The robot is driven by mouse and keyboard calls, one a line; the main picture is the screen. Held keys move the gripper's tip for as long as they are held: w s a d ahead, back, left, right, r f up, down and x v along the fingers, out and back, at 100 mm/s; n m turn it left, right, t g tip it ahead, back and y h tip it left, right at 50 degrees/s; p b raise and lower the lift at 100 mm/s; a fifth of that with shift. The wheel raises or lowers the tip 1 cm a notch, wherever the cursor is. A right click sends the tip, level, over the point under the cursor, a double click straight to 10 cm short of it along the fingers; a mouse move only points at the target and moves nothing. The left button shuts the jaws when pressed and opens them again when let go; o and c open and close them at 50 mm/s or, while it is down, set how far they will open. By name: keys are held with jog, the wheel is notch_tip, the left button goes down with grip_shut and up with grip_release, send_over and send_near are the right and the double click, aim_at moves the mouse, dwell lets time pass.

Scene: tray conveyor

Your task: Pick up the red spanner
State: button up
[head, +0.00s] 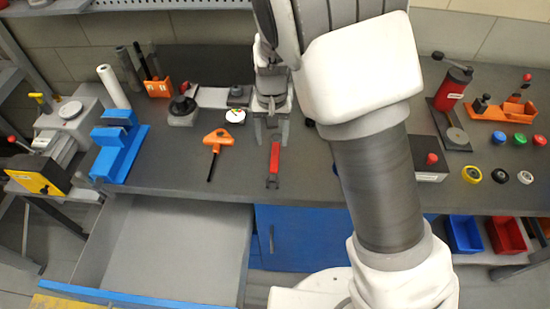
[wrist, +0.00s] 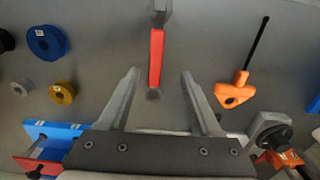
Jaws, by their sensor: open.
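The red spanner (head: 274,158) lies flat on the grey worktop near its front edge, with its grey jaw toward that edge. In the wrist view the red handle (wrist: 156,55) runs up the picture, with the grey jaw at the top, partly cut off by the frame. My gripper (head: 271,138) is open and empty, just behind the spanner's handle end. In the wrist view its fingertips (wrist: 160,76) are spread to either side of the handle end, which shows between them. I cannot tell how high the fingers are above the worktop.
An orange-handled tool (head: 216,140) lies left of the spanner. A blue vise-like block (head: 118,150) stands farther left. Below the worktop an open drawer (head: 170,245) sticks out. Black machine parts stand behind. My arm hides part of the worktop to the right.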

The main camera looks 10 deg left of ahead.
aim_at(275, 159)
jog(key=f, duration=0.7)
jog(key=shift+s+d+f, duration=0.1)
jog(key=shift+d+f, duration=0.1)
jog(key=shift+d, duration=0.15)
jog(key=shift+c, duration=0.2)
grip_shut()
